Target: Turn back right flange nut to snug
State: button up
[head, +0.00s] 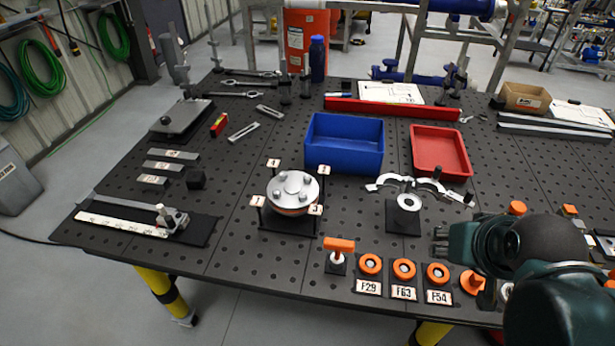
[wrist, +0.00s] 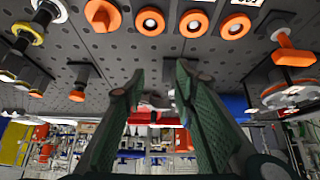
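The round silver flange (head: 292,188) sits on a dark stand in the middle of the table, with an orange layer under its top plate. Several nuts or bolt heads stand on its top; the back right nut (head: 308,181) is small, and how tight it is cannot be told. The flange also shows partly at the right edge of the wrist view (wrist: 288,96). My gripper (head: 440,241) is to the right of the flange and well apart from it. In the wrist view my gripper (wrist: 158,90) has its two green fingers spread, with nothing between them.
Numbered tags (head: 316,209) stand on posts around the flange. An orange T-handle tool (head: 339,245) and orange-ringed sockets (head: 404,270) line the front edge. A blue bin (head: 344,145), a red tray (head: 440,151) and a silver-ringed fixture (head: 408,203) stand behind and right.

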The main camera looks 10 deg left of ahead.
jog(key=w+a+r+n+g+p, duration=0.2)
jog(key=w+a+r+n+p, duration=0.3)
jog(key=w+a+r+n, duration=0.15)
jog(key=n+g+p, duration=0.5)
jog(key=n+p, duration=1)
jog(key=n, duration=0.8)
send_over(308, 177)
jog(key=shift+w+f, duration=0.1)
jog(key=shift+f, duration=0.7)
jog(key=shift+f, duration=0.15)
jog(key=shift+f, duration=3.75)
